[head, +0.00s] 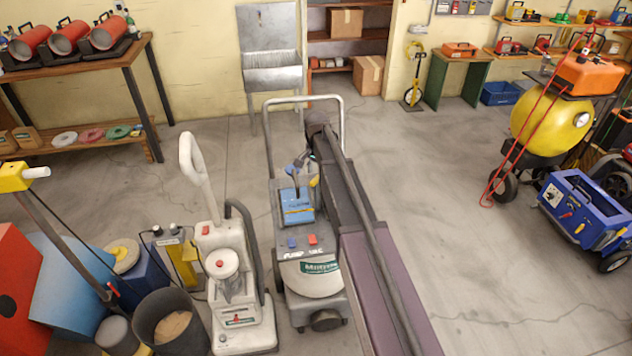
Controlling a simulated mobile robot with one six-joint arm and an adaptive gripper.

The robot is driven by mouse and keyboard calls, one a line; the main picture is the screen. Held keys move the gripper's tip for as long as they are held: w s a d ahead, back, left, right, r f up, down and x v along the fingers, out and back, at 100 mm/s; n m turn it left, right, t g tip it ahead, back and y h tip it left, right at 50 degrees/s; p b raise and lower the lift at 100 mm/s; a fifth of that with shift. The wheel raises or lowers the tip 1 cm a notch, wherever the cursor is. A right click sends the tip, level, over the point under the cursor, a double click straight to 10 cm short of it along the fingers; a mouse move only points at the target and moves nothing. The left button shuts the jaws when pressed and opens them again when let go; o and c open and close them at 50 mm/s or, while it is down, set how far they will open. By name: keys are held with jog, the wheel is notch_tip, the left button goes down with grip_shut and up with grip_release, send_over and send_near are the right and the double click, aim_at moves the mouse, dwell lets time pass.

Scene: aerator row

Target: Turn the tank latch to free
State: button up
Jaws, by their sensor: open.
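A grey floor machine (313,277) with a tall grey loop handle stands upright in the middle of the head view. A light blue tank (297,208) sits on its upper body. Small blue and yellow parts show just above the tank; I cannot tell for sure which is the latch or how it is turned. My gripper (297,187) is open, small in the picture, and close above the tank. I cannot tell whether it touches anything. My arm comes up from the lower right and hides part of the machine's right side.
A white upright machine (235,290) stands close on the left, with a dark bin (172,322) beside it. A yellow-tanked machine (552,128) and a blue cart (585,210) stand at the right. A grey metal stand (270,78) is behind. Floor right of my arm is clear.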

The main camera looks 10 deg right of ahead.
jog(key=shift+f+b, duration=0.8)
jog(key=shift+f, duration=0.3)
grip_shut()
